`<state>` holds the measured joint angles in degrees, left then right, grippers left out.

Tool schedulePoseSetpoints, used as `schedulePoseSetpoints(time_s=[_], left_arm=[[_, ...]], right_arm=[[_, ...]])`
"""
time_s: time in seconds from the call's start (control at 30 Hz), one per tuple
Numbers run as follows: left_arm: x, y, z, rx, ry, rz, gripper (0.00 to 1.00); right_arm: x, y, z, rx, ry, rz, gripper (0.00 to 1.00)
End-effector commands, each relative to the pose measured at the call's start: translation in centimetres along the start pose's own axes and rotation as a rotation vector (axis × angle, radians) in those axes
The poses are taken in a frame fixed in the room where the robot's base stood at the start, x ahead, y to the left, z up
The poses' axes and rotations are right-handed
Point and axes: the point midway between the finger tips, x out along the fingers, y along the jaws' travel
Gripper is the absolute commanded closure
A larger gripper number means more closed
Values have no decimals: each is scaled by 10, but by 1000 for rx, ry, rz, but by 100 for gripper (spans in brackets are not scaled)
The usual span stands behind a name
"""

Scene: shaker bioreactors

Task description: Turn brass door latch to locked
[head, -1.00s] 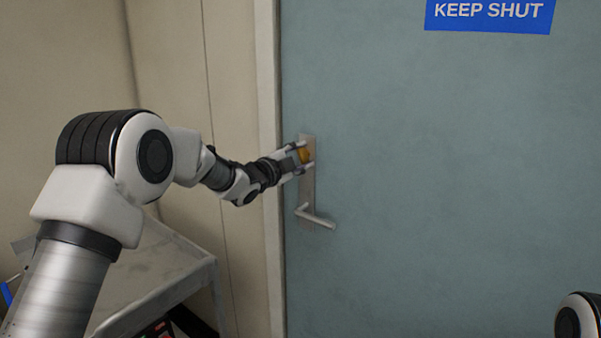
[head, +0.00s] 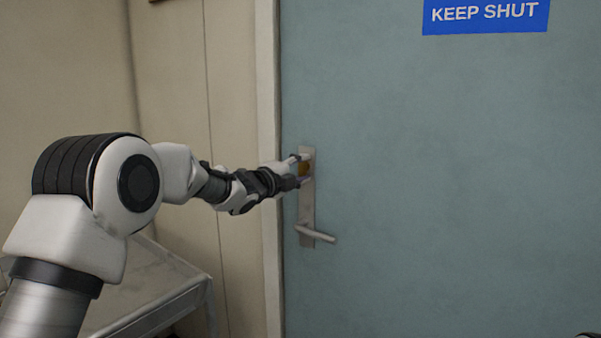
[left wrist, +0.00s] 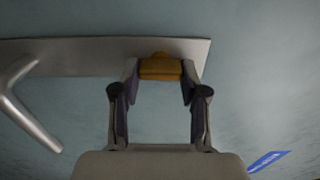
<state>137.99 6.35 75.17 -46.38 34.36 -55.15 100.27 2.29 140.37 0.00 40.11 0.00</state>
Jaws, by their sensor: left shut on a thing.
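The brass latch (head: 305,169) is a small golden turn piece near the top of a metal plate (head: 307,205) on the blue-grey door (head: 440,170). My left gripper (head: 303,170) reaches it from the left and is shut on it. In the left wrist view, the brass latch (left wrist: 161,68) sits between the two fingertips of my left gripper (left wrist: 160,72), near one end of the plate. The fingers partly hide the latch in the head view. My right gripper is not in view.
A lever handle (head: 316,233) sticks out to the right at the bottom of the plate; it also shows in the left wrist view (left wrist: 25,110). A blue KEEP SHUT sign (head: 485,14) is higher on the door. A grey cart (head: 165,290) stands at lower left.

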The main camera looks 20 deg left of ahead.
Motion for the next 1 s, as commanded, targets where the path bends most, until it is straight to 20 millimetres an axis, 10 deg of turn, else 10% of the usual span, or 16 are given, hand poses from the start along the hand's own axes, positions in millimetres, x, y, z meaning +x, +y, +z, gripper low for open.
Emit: schedulePoseSetpoints(time_s=[0.2,0.23,0.3,0.67,1.0], left_arm=[[0,2,-1,2,1,3,91],[0,2,-1,2,1,3,46],[0,1,-1,1,1,2,31],[-5,0,0,-1,0,0,31],[-82,0,0,-4,0,1,31]], right_arm=[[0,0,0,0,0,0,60],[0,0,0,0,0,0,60],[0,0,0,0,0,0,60],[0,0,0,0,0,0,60],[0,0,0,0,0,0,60]])
